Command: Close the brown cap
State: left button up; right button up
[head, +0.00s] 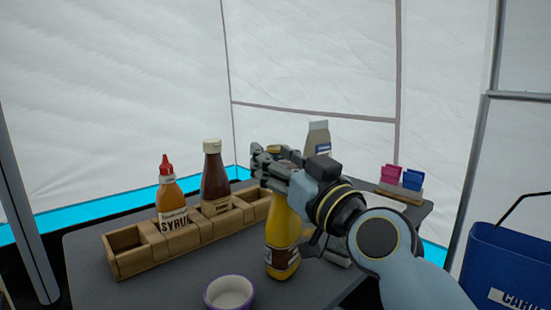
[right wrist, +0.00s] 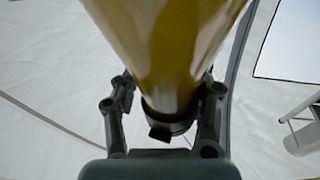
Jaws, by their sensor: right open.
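A yellow bottle (head: 282,225) with a dark label stands upright on the grey table. In the right wrist view, the yellow bottle (right wrist: 172,45) reaches down between the open fingers of the right gripper (right wrist: 167,95). Its dark brown cap (right wrist: 170,124) sits between them, with a small dark piece sticking out near the palm. I cannot tell whether the fingers touch the bottle. My left gripper is not in view.
A wooden rack (head: 130,250) holds a red-capped syrup bottle (head: 172,195) and a brown sauce bottle (head: 214,180). A purple-rimmed bowl (head: 229,292) stands in front. A blue bin (head: 505,265) is right.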

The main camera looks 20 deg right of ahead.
send_over(284, 224)
jog(key=s+d, duration=0.1)
jog(key=d, duration=0.1)
notch_tip(284, 224, down, 2)
jog(key=shift+s+d+r, duration=0.15)
jog(key=shift+s+d, duration=0.05)
jog(key=shift+s, duration=0.4)
